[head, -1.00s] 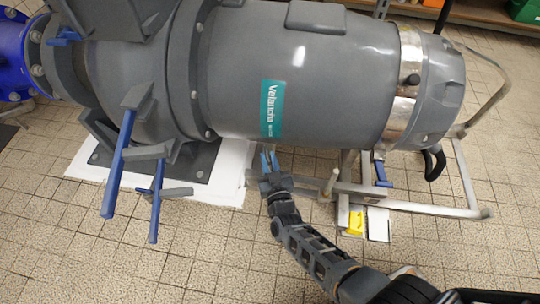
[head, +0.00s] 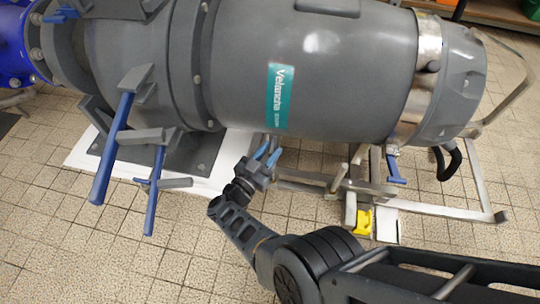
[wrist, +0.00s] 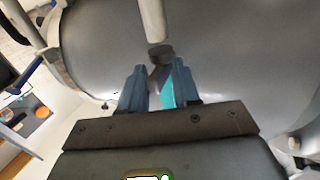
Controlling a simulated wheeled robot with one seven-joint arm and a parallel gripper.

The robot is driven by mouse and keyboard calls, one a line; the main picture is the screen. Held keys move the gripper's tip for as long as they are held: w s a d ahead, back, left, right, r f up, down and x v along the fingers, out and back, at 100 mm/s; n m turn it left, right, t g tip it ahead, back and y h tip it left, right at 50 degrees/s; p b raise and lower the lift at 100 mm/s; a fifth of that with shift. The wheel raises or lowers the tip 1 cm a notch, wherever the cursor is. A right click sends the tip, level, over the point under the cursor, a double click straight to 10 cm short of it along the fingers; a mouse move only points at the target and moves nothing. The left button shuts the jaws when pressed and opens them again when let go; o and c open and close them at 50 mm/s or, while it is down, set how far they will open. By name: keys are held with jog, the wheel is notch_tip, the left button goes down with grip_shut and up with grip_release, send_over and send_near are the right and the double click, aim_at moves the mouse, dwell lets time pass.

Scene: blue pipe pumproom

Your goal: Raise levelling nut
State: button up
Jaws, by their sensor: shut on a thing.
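The levelling nut (wrist: 160,54) looks like a small dark grey part at the end of a pale metal rod (wrist: 152,20) in the wrist view. My gripper (wrist: 160,80) has its two blue fingers on either side of its lower part and is shut on it. In the head view my gripper (head: 267,153) is just below the big grey pump (head: 335,70), close under its teal label. The nut is too small and hidden to make out in the head view.
A metal frame (head: 440,210) extends right of my gripper, with a blue lever (head: 395,170) and a yellow block (head: 362,221) near it. Blue-handled bars (head: 112,150) stick out at the left over a white base (head: 85,160). The tiled floor in front is open.

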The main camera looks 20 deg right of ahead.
jog(key=shift+w+a+g, duration=0.25)
jog(key=shift+a+g, duration=0.05)
jog(key=shift+a, duration=0.1)
jog(key=o, duration=0.9)
jog(key=shift+s, duration=0.1)
jog(key=v, duration=0.7)
jog(key=shift+a, duration=0.3)
jog(key=shift+s, duration=0.1)
